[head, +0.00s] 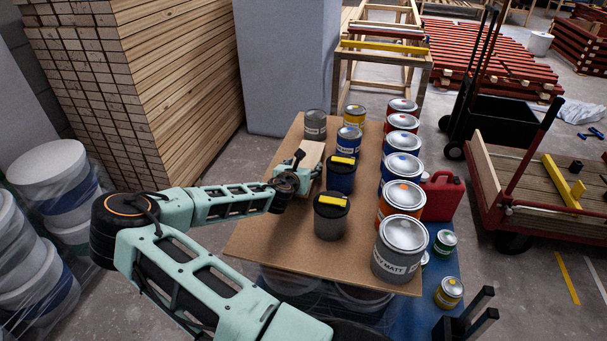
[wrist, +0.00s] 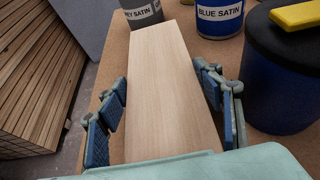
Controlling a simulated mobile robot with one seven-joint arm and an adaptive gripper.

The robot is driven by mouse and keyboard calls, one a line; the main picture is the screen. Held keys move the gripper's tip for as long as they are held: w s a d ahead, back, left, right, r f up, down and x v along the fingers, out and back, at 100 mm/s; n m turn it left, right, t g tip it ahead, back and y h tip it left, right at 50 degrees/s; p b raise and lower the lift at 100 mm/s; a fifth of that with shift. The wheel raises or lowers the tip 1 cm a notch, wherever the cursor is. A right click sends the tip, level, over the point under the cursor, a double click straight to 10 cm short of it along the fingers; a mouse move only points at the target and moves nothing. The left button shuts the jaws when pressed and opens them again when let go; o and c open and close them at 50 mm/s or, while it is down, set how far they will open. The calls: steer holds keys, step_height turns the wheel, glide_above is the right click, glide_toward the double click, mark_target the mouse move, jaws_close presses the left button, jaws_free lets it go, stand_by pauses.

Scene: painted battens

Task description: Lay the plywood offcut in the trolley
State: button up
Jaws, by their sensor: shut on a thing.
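The plywood offcut (head: 313,153) is a pale, flat wooden board above the brown table top, near the left side of the paint cans. My gripper (head: 299,170) is shut on it. In the wrist view, the blue finger pads of my gripper (wrist: 164,108) sit on either side of the offcut (wrist: 165,75), which points away towards the cans. Whether the board touches the table is hard to tell. The trolley (head: 530,192), with a red frame and plank deck, stands on the floor at the right. A yellow piece (head: 564,181) lies on its deck.
Blue and dark pots (head: 331,216) with yellow blocks on top stand close right of my gripper. A row of silver-lidded cans (head: 402,232) lines the table's (head: 265,238) right side. A red jerrycan (head: 442,196) stands between table and trolley. Stacked timber (head: 190,75) rises at left.

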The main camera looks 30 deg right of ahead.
steer(key=shift+f, duration=1.05)
steer(key=shift+f+b, duration=0.25)
steer(key=shift+b, duration=0.05)
steer(key=o, duration=1.4)
steer(key=shift+o, duration=0.4)
steer(key=shift+r, duration=0.15)
